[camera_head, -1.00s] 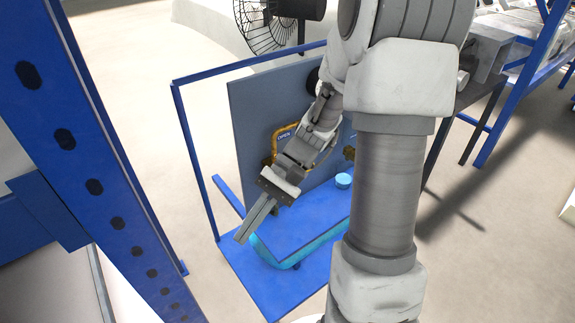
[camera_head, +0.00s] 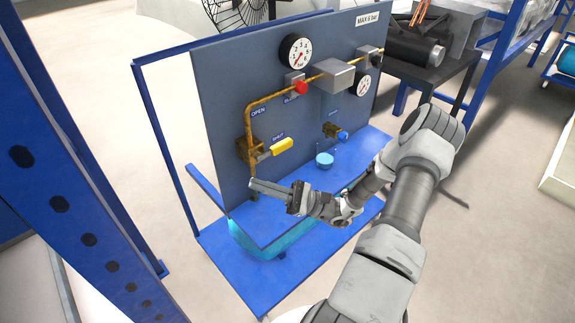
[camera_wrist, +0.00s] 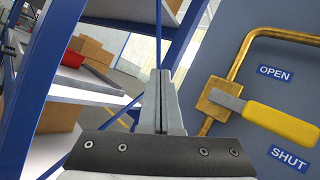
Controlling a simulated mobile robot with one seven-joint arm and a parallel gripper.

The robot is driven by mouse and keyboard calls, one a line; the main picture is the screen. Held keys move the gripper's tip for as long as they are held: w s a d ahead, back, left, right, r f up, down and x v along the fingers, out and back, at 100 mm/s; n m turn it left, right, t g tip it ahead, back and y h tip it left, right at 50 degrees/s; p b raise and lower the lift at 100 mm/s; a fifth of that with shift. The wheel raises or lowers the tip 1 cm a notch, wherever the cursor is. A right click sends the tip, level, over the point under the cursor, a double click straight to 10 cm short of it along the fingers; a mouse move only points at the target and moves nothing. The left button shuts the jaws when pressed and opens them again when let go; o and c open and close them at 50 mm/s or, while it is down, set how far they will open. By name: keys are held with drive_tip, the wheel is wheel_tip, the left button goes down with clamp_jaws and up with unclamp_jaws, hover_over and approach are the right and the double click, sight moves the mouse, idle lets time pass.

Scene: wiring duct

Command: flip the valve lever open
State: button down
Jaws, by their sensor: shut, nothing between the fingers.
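The valve lever (camera_head: 281,146) has a yellow handle and sits on a brass valve body (camera_head: 250,150) on the grey panel. The handle points right, nearer the SHUT label (camera_head: 278,136) than the OPEN label (camera_head: 258,112) above. In the wrist view the yellow lever (camera_wrist: 282,122) slants down to the right, between the OPEN label (camera_wrist: 274,73) and the SHUT label (camera_wrist: 289,159). My gripper (camera_head: 254,187) is shut and empty, below the lever and apart from it. In the wrist view my gripper (camera_wrist: 161,78) points to the left of the valve.
The panel (camera_head: 225,95) carries brass pipes, gauges (camera_head: 296,52), a red knob (camera_head: 300,87) and a smaller blue-handled valve (camera_head: 342,135). A blue perforated post (camera_head: 75,190) stands at the left.

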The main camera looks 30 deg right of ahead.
sight(275, 150)
drive_tip(key=d+f+m+t+h+b, duration=0.3)
drive_tip(key=d+f+m+t+h, duration=0.6)
drive_tip(key=d+m+t+h, duration=0.3)
drive_tip(key=m+t+h, duration=0.1)
drive_tip(key=m+h, duration=0.1)
drive_tip(key=h, duration=0.1)
drive_tip(key=shift+s+d+f, duration=0.2)
drive_tip(key=shift+s+d, duration=0.2)
drive_tip(key=b+x, duration=0.1)
drive_tip(key=x, duration=0.9)
drive_tip(key=shift+d+r+n+y, duration=0.1)
drive_tip(key=shift+r+n+y, duration=0.15)
drive_tip(key=shift+n+y, duration=0.05)
